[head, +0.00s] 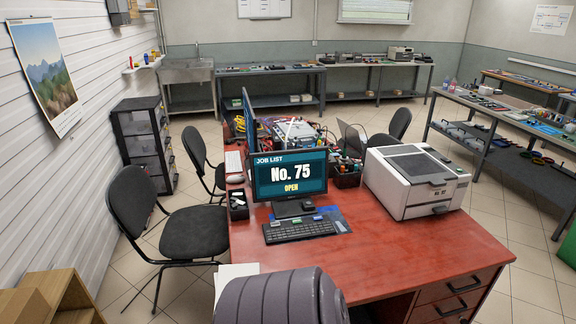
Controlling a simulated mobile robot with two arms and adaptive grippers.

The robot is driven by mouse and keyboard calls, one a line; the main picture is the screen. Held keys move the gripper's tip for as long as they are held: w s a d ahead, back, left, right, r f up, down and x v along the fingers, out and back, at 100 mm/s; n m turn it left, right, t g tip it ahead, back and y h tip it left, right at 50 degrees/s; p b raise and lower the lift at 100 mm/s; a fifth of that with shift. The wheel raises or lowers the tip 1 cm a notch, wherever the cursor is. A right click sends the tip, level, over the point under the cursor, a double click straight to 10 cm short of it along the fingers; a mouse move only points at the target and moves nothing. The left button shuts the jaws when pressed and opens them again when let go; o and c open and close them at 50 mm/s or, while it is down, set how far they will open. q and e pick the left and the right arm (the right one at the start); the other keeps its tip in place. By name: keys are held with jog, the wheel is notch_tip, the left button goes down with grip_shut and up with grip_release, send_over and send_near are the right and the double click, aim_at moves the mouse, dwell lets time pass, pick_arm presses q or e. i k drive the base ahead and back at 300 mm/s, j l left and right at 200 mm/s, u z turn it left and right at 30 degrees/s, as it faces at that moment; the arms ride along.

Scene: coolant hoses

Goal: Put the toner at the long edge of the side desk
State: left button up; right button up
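I cannot make out a toner in the head view. A red-topped desk (420,262) fills the middle and right foreground, with a white and grey printer (416,181) on its right part. Which surface is the side desk I cannot tell. A long grey workbench (262,69) runs along the back wall, and another workbench (474,102) stands at the right. Neither of my grippers is in view.
A monitor (289,175) reading "No. 75 OPEN" and a keyboard (299,229) stand on the red desk. Dark chairs (194,232) stand at its left side. A grey ribbed shape covers the bottom centre. The desk's front right is clear.

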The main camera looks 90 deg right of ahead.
aim_at(365, 266)
jog(key=z, duration=0.6)
jog(key=i+z, duration=0.1)
jog(key=z, duration=1.65)
jog(key=j+z, duration=0.1)
jog(key=z, duration=0.45)
jog(key=j+z, duration=0.1)
jog(key=z, duration=1.1)
jog(key=j+z, duration=0.15)
jog(key=z, duration=0.4)
